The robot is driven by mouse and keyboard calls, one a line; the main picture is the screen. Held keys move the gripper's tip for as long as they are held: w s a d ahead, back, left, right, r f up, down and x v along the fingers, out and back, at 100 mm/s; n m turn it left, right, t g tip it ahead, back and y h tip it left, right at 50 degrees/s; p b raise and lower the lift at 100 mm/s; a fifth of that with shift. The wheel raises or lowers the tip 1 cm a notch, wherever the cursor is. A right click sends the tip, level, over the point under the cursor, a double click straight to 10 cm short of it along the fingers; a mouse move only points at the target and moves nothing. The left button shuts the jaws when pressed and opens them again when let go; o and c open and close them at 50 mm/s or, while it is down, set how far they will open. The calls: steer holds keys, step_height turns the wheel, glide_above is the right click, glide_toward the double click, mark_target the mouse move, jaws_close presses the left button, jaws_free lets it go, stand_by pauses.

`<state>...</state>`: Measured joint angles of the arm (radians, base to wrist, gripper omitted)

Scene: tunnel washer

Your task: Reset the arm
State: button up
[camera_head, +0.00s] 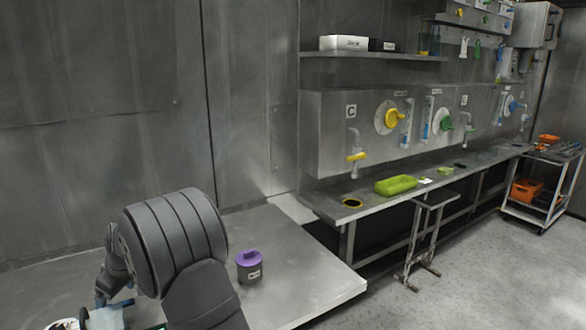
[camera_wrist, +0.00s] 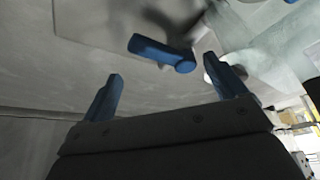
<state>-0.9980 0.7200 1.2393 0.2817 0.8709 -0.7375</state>
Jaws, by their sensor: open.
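My gripper (camera_wrist: 163,68) is open in the wrist view, its two blue fingers spread apart with nothing held between them. A blue bar-shaped part (camera_wrist: 160,52) shows beyond the fingertips on a pale grey surface; I cannot tell what it belongs to. In the head view my dark grey arm bends over the near left of the metal table (camera_head: 300,275). My gripper is mostly hidden there behind the arm, with only bits of blue showing at the lower left, beside a whitish object (camera_head: 105,319) cut off by the frame edge.
A dark grey pot with a purple lid (camera_head: 249,260) stands on the table, right of my arm. A stool (camera_head: 424,235) and a cart (camera_head: 537,205) stand on the floor.

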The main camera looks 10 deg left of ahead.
steer(key=n, duration=0.2)
steer(key=a+n+g, duration=0.1)
steer(key=n, duration=0.1)
steer(key=shift+w+a+g, duration=0.1)
steer(key=shift+w+g, duration=0.05)
steer(key=shift+g, duration=0.15)
steer(key=shift+a+n+g+h, duration=0.25)
steer(key=shift+n+g, duration=0.1)
steer(key=shift+n, duration=0.65)
steer(key=shift+a+n+g+h, duration=0.25)
steer(key=shift+n+g, duration=0.1)
steer(key=shift+n, duration=0.65)
steer(key=shift+o, duration=1.2)
steer(key=shift+s, duration=0.2)
